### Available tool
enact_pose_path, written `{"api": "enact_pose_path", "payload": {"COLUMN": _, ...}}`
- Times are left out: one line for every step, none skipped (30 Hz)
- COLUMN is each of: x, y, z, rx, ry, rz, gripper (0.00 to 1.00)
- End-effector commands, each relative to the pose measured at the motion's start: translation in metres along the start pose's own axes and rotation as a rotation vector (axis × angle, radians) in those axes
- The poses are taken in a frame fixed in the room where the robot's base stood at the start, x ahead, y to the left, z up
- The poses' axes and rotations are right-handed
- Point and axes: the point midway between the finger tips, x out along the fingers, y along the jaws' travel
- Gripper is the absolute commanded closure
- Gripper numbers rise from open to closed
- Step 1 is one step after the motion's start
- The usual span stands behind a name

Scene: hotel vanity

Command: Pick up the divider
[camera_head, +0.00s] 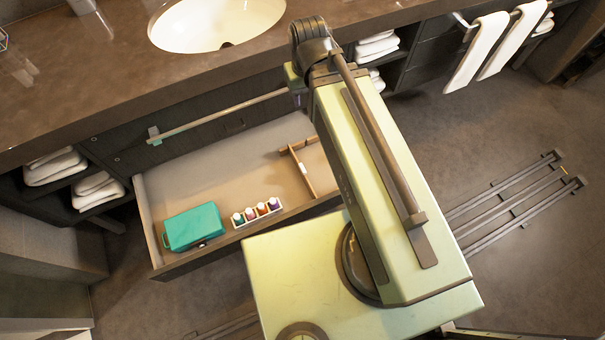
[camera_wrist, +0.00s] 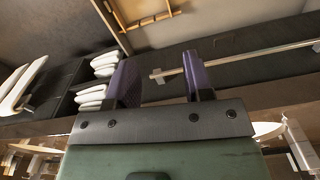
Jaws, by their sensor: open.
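The divider (camera_head: 299,161) is a brown wooden piece with a small white part, in the right part of the open drawer (camera_head: 142,205). My arm hides the area just right of it. In the wrist view the divider (camera_wrist: 152,19) shows at the top, beyond my fingertips. My gripper (camera_wrist: 160,68) is open, with two purple fingers apart and nothing between them. It is apart from the divider, by the cabinet front. In the head view my arm hides most of the gripper, with only a little purple showing.
A teal case (camera_head: 194,227) and a white tray of several small bottles (camera_head: 257,212) lie in the drawer's left and middle. A long bar (camera_head: 220,117) runs along the cabinet front behind the drawer. The counter (camera_head: 100,95) with a sink (camera_head: 215,22) overhangs. Folded towels (camera_wrist: 93,98) sit on shelves.

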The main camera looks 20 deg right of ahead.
Motion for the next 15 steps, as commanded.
{"api": "enact_pose_path", "payload": {"x": 0.032, "y": 0.0, "z": 0.0, "rx": 0.0, "ry": 0.0, "rz": 0.0, "gripper": 0.53}}
{"api": "enact_pose_path", "payload": {"x": 0.048, "y": 0.0, "z": 0.0, "rx": 0.0, "ry": 0.0, "rz": 0.0, "gripper": 0.53}}
{"api": "enact_pose_path", "payload": {"x": 0.072, "y": 0.0, "z": -0.001, "rx": 0.0, "ry": 0.0, "rz": 0.0, "gripper": 0.53}}
{"api": "enact_pose_path", "payload": {"x": 0.092, "y": 0.0, "z": -0.002, "rx": 0.001, "ry": 0.0, "rz": 0.0, "gripper": 0.53}}
{"api": "enact_pose_path", "payload": {"x": 0.113, "y": 0.0, "z": -0.003, "rx": 0.001, "ry": 0.0, "rz": 0.0, "gripper": 0.53}}
{"api": "enact_pose_path", "payload": {"x": 0.141, "y": 0.0, "z": -0.005, "rx": 0.001, "ry": 0.0, "rz": 0.0, "gripper": 0.53}}
{"api": "enact_pose_path", "payload": {"x": 0.162, "y": 0.0, "z": -0.007, "rx": 0.001, "ry": 0.0, "rz": 0.0, "gripper": 0.53}}
{"api": "enact_pose_path", "payload": {"x": 0.181, "y": 0.0, "z": -0.008, "rx": 0.0, "ry": 0.0, "rz": 0.0, "gripper": 0.53}}
{"api": "enact_pose_path", "payload": {"x": 0.206, "y": 0.0, "z": -0.01, "rx": -0.003, "ry": 0.0, "rz": 0.0, "gripper": 0.53}}
{"api": "enact_pose_path", "payload": {"x": 0.225, "y": 0.0, "z": -0.012, "rx": -0.006, "ry": 0.0, "rz": 0.0, "gripper": 0.53}}
{"api": "enact_pose_path", "payload": {"x": 0.243, "y": 0.0, "z": -0.014, "rx": -0.009, "ry": 0.0, "rz": 0.0, "gripper": 0.53}}
{"api": "enact_pose_path", "payload": {"x": 0.268, "y": 0.0, "z": -0.016, "rx": -0.014, "ry": 0.0, "rz": 0.0, "gripper": 0.53}}
{"api": "enact_pose_path", "payload": {"x": 0.287, "y": 0.0, "z": -0.018, "rx": -0.018, "ry": 0.0, "rz": 0.0, "gripper": 0.53}}
{"api": "enact_pose_path", "payload": {"x": 0.305, "y": 0.001, "z": -0.02, "rx": -0.023, "ry": 0.0, "rz": 0.0, "gripper": 0.53}}
{"api": "enact_pose_path", "payload": {"x": 0.328, "y": 0.001, "z": -0.023, "rx": -0.03, "ry": 0.0, "rz": -0.001, "gripper": 0.53}}
